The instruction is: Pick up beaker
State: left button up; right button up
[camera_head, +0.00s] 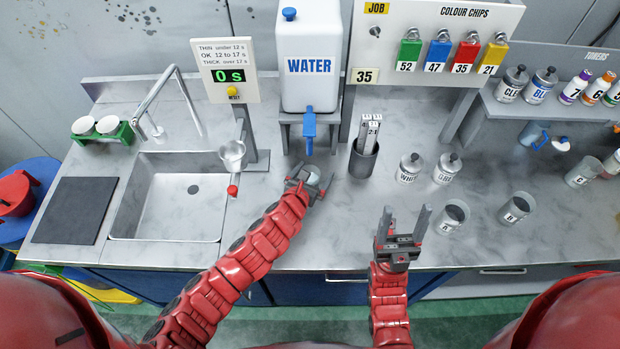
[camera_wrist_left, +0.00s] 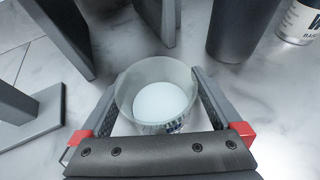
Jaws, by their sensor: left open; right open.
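A clear beaker (camera_head: 311,178) with pale white contents stands on the counter in front of the water dispenser's blue tap. In the left wrist view the same beaker (camera_wrist_left: 157,98) is between the fingers of my left gripper (camera_head: 314,180). The fingers are open on either side of it. Whether either finger touches the glass I cannot tell. My left gripper hides part of the beaker in the head view. My right gripper (camera_head: 405,213) is open and empty above the counter's front part. Other beakers, one marked B (camera_head: 453,217) and one marked C (camera_head: 582,173), stand to the right.
The water dispenser (camera_head: 310,65) and its stand rise behind the beaker. A dark cup (camera_head: 363,160) with strips stands to its right. White-labelled jars (camera_head: 410,168) stand further right. The sink (camera_head: 170,200) is left.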

pick_arm(q)
jog(key=shift+w, duration=0.1)
jog(key=c, duration=1.5)
jog(key=shift+c, duration=0.2)
jog(key=shift+r, duration=0.1)
